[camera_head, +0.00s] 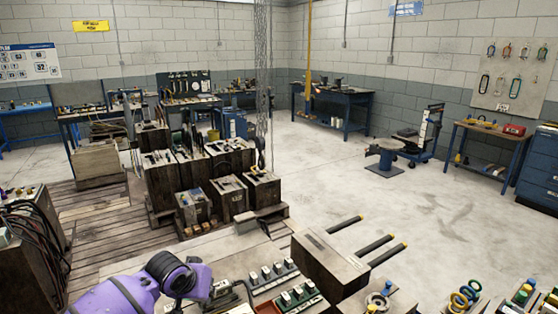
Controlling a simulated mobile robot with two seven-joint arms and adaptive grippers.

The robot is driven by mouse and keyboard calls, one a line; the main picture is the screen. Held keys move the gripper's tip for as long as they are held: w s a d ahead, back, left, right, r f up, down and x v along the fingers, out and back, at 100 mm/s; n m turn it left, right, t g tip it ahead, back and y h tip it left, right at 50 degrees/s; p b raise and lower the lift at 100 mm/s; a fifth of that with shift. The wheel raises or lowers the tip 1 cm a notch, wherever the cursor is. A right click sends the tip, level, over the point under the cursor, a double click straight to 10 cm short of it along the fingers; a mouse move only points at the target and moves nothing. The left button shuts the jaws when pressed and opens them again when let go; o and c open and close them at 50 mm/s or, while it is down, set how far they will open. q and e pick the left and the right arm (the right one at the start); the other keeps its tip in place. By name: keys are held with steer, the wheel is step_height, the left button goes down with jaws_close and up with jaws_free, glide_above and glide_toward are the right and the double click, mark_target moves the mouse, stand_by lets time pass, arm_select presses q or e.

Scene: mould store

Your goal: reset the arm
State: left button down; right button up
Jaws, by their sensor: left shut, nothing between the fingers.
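My left arm comes in at the bottom left with purple links. My left gripper (238,291) is at its end, low in the picture, small and partly cut off by the bottom edge. It is shut with nothing in it. It is close to the left side of a rack of small grey-topped blocks (272,272); I cannot tell whether it touches it. My right gripper is not in view.
A large box-like block (330,262) stands right of the rack, with dark yellow-tipped forks behind it. Colored rings (465,297) lie at the bottom right. Heavy mould blocks (175,180) and a hanging chain (263,70) are farther back. Open concrete floor (400,200) lies right of centre.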

arm_select(q)
steer(key=s+d+f+m+t, duration=0.1)
steer(key=s, duration=0.1)
steer(key=s+d+f+m+h, duration=0.1)
steer(key=s+d+f, duration=0.1)
steer(key=s+d+f+t+h, duration=0.1)
steer(key=s+d, duration=0.1)
steer(key=shift+s+d+f+m+t, duration=0.1)
steer(key=shift+d+f+m+t, duration=0.05)
steer(key=shift+f+m+t, duration=0.2)
steer(key=s+a+f+n+y, duration=0.1)
steer(key=s+f, duration=0.3)
steer(key=s, duration=0.7)
steer(key=s+a+f+n+y, duration=0.1)
steer(key=s+f, duration=0.4)
steer(key=s, duration=0.5)
steer(key=s+a+f+n+y, duration=0.1)
steer(key=s+f, duration=0.3)
steer(key=s, duration=0.7)
steer(key=shift+s+a+f, duration=0.25)
steer(key=shift+s+a, duration=0.05)
steer(key=shift+a, duration=0.45)
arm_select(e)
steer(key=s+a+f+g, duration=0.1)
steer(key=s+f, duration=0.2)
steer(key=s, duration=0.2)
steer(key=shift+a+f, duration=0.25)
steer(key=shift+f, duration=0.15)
